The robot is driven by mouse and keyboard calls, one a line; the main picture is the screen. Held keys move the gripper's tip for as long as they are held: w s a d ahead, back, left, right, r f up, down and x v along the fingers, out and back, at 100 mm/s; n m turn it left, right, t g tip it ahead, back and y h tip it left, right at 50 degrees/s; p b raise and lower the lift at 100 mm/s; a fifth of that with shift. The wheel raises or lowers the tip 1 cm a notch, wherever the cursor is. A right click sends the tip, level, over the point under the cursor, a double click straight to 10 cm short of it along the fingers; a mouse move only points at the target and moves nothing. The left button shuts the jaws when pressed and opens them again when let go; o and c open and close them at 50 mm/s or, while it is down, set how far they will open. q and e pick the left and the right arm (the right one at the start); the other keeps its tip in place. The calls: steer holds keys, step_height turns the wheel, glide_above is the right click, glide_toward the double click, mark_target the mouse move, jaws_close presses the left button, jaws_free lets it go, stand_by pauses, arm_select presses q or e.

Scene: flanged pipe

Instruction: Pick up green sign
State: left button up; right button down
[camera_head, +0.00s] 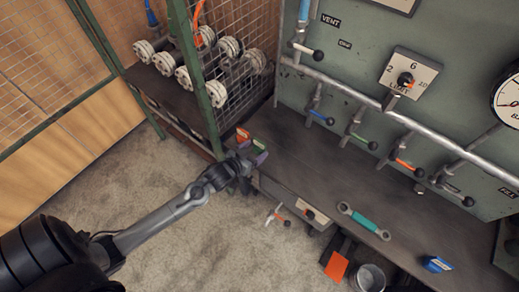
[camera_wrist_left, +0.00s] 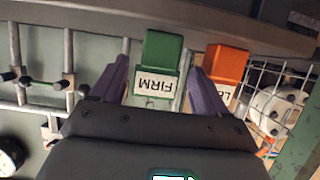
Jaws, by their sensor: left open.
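The green sign (camera_wrist_left: 162,52) is a small block with a white label reading "FIRM". In the left wrist view it stands between the two purple fingers of my left gripper (camera_wrist_left: 160,72), with the fingers apart on either side. In the head view the green sign (camera_head: 244,142) is small and partly hidden at the left end of the grey bench. My left gripper (camera_head: 256,160) is open there, right beside it. I cannot tell whether the fingers touch the sign. My right gripper is not in view.
An orange sign (camera_wrist_left: 227,65) stands close beside the green one, just outside one finger. A mesh cage (camera_head: 240,70) with flanged pipes rises behind. A teal-handled wrench (camera_head: 362,220) and a blue box (camera_head: 437,264) lie on the bench. The middle of the bench is clear.

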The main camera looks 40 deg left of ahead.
mark_target(259, 148)
arm_select(q)
steer(key=shift+w+d+f+b, duration=0.1)
steer(key=shift+w+f+b, duration=0.2)
steer(key=shift+w, duration=0.1)
steer(key=b+x, duration=0.2)
steer(key=x, duration=0.2)
steer(key=shift+w, duration=0.3)
steer(key=shift+s, duration=0.1)
steer(key=c, duration=0.8)
steer(key=shift+c, duration=0.2)
